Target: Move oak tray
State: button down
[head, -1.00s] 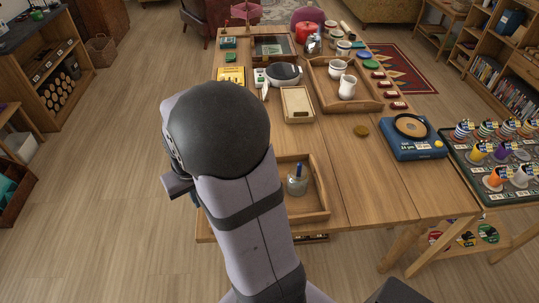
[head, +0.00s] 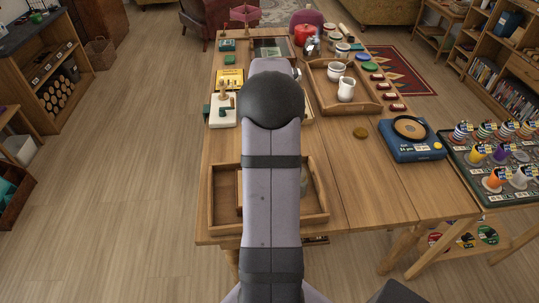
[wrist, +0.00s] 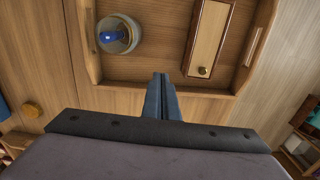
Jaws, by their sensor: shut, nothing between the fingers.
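A wooden tray with raised walls (head: 222,231) lies at the near end of the table, its middle covered by my arm. In the wrist view the tray (wrist: 205,103) holds a glass jar with something blue in it (wrist: 118,36) and a long wooden box with a brass knob (wrist: 207,35). A second wooden tray (head: 358,109), farther back, holds white mugs (head: 346,88). I cannot tell by name which is the oak one. My gripper (wrist: 161,80) is shut and empty, its fingertips showing at the near tray's wall; contact is unclear. My arm hides it in the head view.
A blue scale-like device (head: 412,140) stands at the table's right, beside a rack of colourful spools (head: 496,158). A yellow box (head: 230,79) and a pale board with small pieces (head: 222,110) are at the left edge. Bare tabletop lies right of the near tray.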

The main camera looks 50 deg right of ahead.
notch_tip(320, 180, down, 8)
jog(key=shift+f+p, duration=0.25)
jog(key=shift+p, duration=0.3)
jog(key=shift+w+d+f+p, duration=0.35)
jog(key=shift+w+d+p, duration=0.1)
jog(key=shift+w+d, duration=0.95)
jog(key=shift+w+d, duration=0.1)
jog(key=shift+w+d, duration=3.3)
jog(key=shift+d, duration=0.1)
jog(key=shift+s+a, duration=0.15)
